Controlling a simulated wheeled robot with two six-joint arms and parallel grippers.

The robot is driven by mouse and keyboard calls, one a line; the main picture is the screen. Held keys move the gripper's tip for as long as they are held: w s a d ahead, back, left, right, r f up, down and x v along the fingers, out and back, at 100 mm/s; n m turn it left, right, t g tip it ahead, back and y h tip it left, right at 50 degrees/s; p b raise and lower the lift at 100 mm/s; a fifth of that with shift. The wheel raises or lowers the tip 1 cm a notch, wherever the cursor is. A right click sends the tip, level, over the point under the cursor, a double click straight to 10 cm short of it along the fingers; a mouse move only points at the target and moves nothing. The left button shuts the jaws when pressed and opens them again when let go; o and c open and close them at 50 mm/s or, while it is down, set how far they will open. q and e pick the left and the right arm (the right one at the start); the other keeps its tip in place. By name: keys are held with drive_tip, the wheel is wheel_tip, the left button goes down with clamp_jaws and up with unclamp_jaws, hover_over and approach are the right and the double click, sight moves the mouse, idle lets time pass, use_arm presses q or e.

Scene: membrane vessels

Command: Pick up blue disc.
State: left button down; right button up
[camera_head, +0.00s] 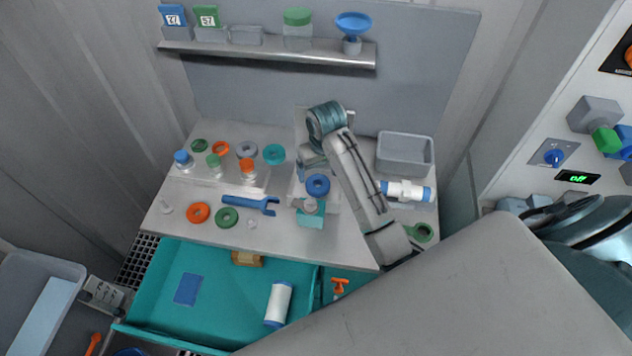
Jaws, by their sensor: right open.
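A blue disc (318,191), ring-shaped with a hole in the middle, sits on a pale block near the middle of the workbench. My right gripper (312,170) is just behind and above it and points down. The wrist hides part of the gripper. Its jaws are open, and I see nothing held in them. I cannot tell whether a finger touches the disc. My left gripper is out of view.
A teal block with a grey round top (311,213) stands just in front. A teal drawer (220,262) is open below.

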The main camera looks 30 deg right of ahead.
sight(318, 183)
drive_tip(key=shift+f, duration=0.65)
drive_tip(key=f+p, duration=0.1)
drive_tip(key=f, duration=0.1)
drive_tip(key=w+f+p, duration=0.1)
drive_tip(key=f, duration=0.1)
drive_tip(key=shift+a+p, duration=0.15)
drive_tip(key=shift+p, duration=0.2)
drive_tip(key=shift+f, duration=0.7)
drive_tip(key=c, duration=1.1)
